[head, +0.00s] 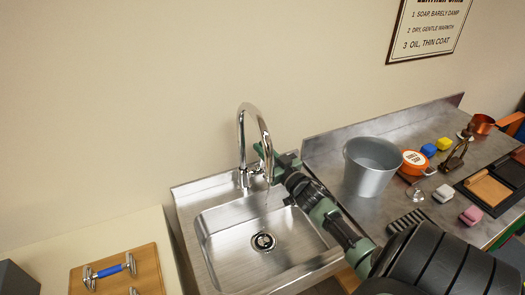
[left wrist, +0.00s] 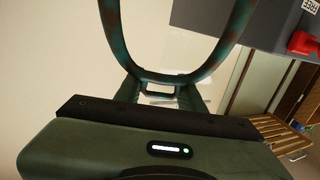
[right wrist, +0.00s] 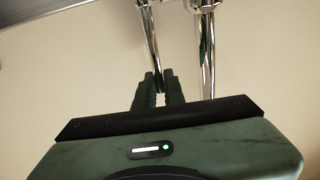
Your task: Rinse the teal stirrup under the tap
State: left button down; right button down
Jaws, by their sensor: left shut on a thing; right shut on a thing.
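The teal stirrup (left wrist: 180,76), a loop with brown rusty patches, shows in the left wrist view. Neither the stirrup nor my left gripper shows in the head view. The chrome tap (head: 241,140) stands at the back of the steel sink (head: 220,255), its spout arching over the basin. My right gripper (head: 278,167) is at the tap's right side. In the right wrist view its fingers are shut on a thin chrome lever (right wrist: 149,28) beside the tap's body (right wrist: 206,45). A faint streak shows below the spout.
Right of the sink, a metal bench holds a grey bucket (head: 371,170), an orange round tin (head: 414,160), a dark rack (head: 409,221) and coloured sponges. A wooden board (head: 120,262) with metal pieces lies left. The basin is empty around its drain (head: 263,242).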

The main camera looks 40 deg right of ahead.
jog(key=c, duration=1.5)
grip_release()
